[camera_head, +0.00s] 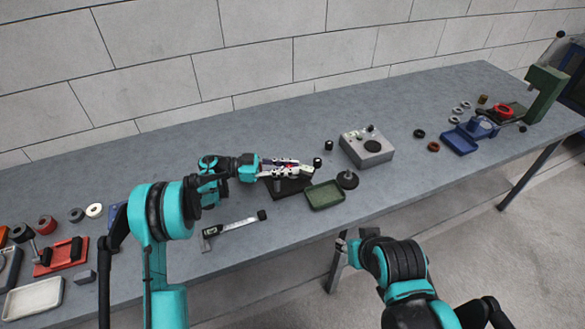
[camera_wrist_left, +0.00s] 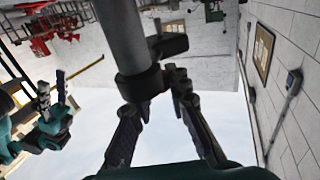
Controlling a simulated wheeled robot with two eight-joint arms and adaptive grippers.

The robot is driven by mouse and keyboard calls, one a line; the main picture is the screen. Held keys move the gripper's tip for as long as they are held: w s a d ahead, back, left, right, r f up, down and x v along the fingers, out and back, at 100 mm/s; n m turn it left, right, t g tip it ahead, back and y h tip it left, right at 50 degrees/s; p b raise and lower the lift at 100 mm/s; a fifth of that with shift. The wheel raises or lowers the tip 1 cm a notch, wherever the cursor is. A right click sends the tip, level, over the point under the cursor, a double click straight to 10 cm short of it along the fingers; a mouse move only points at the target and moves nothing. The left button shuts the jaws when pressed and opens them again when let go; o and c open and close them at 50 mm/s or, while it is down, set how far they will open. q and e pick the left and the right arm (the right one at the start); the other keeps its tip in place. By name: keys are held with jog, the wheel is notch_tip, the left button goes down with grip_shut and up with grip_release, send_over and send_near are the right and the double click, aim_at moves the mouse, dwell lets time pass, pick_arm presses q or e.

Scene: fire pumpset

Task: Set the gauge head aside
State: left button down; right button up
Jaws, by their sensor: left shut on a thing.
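My left gripper (camera_head: 298,169) is over a dark block (camera_head: 287,187) on the grey bench in the head view. In the left wrist view its fingers (camera_wrist_left: 152,98) are shut on a dark collar at the end of a grey cylinder (camera_wrist_left: 121,35), which I take to be the gauge head. In the head view the fingers hide most of it; a small black piece (camera_head: 317,163) shows at their tips. I cannot tell whether it touches the block. My right gripper (camera_head: 346,247) is off the bench's front edge, empty, its fingers apart.
A green tray (camera_head: 325,195) and a black round stand (camera_head: 347,180) are right of the block. A grey box (camera_head: 368,150) stands behind them. A bar-shaped tool (camera_head: 232,227) lies in front. The bench between the grey box and the dark rings (camera_head: 419,133) is clear.

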pick_arm(q)
jog(key=shift+a, duration=0.1)
jog(key=c, duration=1.4)
grip_release()
jog(key=a, duration=0.8)
jog(key=w+a, duration=0.1)
jog(key=a, duration=0.3)
